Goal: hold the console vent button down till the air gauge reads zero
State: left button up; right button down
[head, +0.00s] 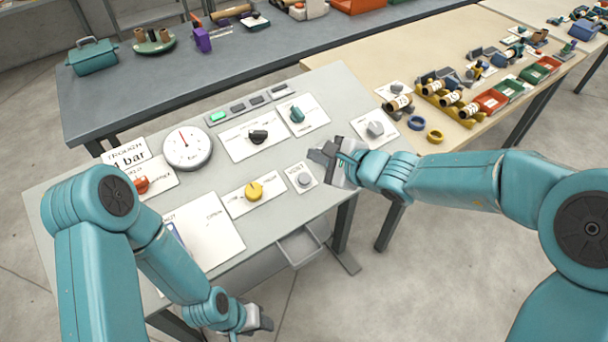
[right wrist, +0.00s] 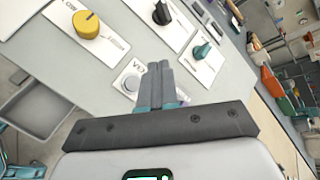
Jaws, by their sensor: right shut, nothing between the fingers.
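The vent button (head: 304,180) is a round grey button on a white plate at the console's right front. It also shows in the right wrist view (right wrist: 131,84), partly beside the fingers. The air gauge (head: 187,148) is a round white dial with a red needle pointing up, slightly left. My right gripper (head: 322,154) is shut and empty, above the console just behind and right of the button; its fingers (right wrist: 160,70) look apart from the button. My left gripper (head: 262,325) hangs low in front of the console; its jaws are too small to judge.
The console (head: 335,95) also carries a yellow knob (head: 254,190), a black knob (head: 258,135), a teal knob (head: 297,115), a grey knob (head: 375,128) and a red knob (head: 141,184). A sign (head: 126,157) reads 4 bar. An open drawer (head: 300,246) hangs below.

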jog(key=b, duration=0.5)
send_near(300, 174)
jog(key=w+a, duration=0.3)
jog(key=shift+w+a+f, duration=0.15)
jog(key=shift+a, duration=0.05)
jog(key=shift+a+f+b, duration=0.15)
jog(key=shift+f+b, duration=0.2)
jog(key=shift+b, duration=0.25)
jog(key=shift+w, duration=0.1)
dwell(1.1)
jog(key=shift+w+f+b, duration=0.15)
jog(key=shift+f+b, duration=0.2)
jog(key=shift+b, duration=0.35)
jog(key=shift+a+f+b, duration=0.15)
jog(key=shift+f+b, duration=0.35)
jog(key=shift+b, duration=0.1)
dwell(3.5)
